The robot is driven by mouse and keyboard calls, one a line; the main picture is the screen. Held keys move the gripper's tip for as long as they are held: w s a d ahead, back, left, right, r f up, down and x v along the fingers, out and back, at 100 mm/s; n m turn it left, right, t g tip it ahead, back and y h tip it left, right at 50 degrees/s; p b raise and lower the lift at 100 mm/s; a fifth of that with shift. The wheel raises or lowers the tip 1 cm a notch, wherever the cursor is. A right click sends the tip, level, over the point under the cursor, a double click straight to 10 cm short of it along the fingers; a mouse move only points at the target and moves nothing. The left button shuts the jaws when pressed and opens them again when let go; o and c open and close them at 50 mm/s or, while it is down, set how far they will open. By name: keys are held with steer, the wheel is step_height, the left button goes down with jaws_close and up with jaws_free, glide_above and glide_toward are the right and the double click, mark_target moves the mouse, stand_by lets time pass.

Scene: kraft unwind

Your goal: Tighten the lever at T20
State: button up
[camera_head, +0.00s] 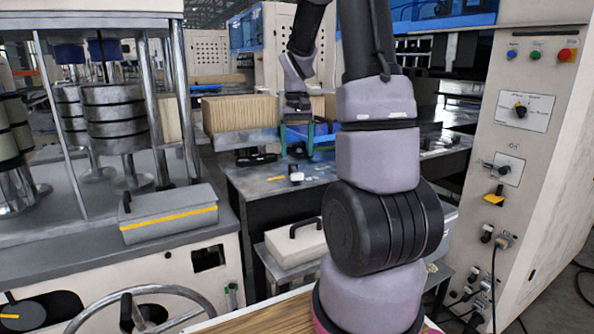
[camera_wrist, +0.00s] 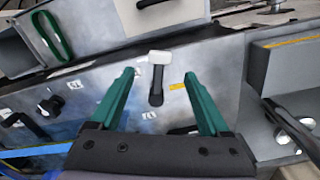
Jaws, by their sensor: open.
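A lever with a black arm and a pale grey-white end (camera_wrist: 157,78) stands on a grey metal panel in the wrist view, next to a small yellow label (camera_wrist: 176,87). It lies between and beyond my gripper's two green fingers (camera_wrist: 160,100), which are spread wide and apart from it. In the head view my gripper (camera_head: 296,138) points down above the grey bench, over a small white-and-black piece (camera_head: 296,174) that looks like the same lever. I cannot read T20 on any label.
A black-and-silver knob (camera_wrist: 50,105) and a black handle (camera_wrist: 26,127) sit left on the panel. A green loop (camera_wrist: 52,38) lies at upper left. A grey box wall (camera_wrist: 262,75) rises at right. Cardboard stacks (camera_head: 240,112) stand behind the bench.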

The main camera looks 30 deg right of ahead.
mark_target(297, 174)
step_height(297, 174, down, 7)
stand_by(0.3)
jaws_close()
stand_by(1.4)
